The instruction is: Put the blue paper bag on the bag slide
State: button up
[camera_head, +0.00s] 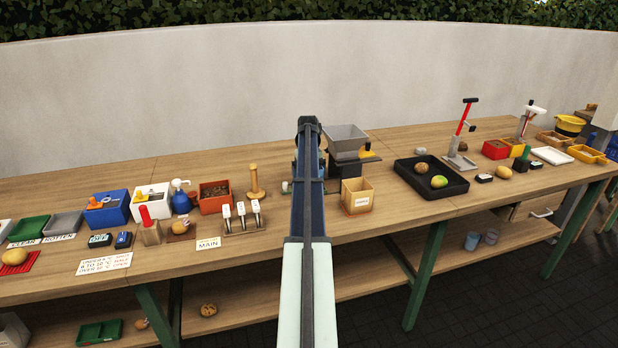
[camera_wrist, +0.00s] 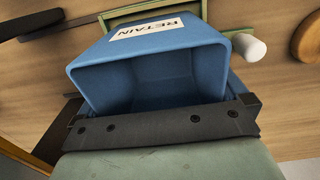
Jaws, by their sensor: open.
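The blue bag (camera_wrist: 150,60) fills the middle of the wrist view, with its open mouth facing the camera and a white RETAIN label on its upper side. It looks empty inside. My gripper (camera_wrist: 163,128) shows as a dark bar with screws along the near edge of the bag; it is open, and whether it touches the bag cannot be told. A green-edged frame (camera_wrist: 135,12) lies behind the bag and may be the bag slide; most of it is hidden. In the camera_head view my arm covers this spot, leaving only a sliver of blue.
A white knob (camera_wrist: 248,47) sticks out right of the bag. A grey hopper (camera_head: 346,140) and a wooden box (camera_head: 357,195) stand just right of my arm. A wooden peg stand (camera_head: 256,183) and white levers (camera_head: 241,214) stand left. A black tray (camera_head: 431,176) lies farther right.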

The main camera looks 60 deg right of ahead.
notch_tip(320, 180, up, 12)
jog(key=shift+f, duration=0.2)
jog(key=shift+w+a, duration=0.1)
dwell(0.3)
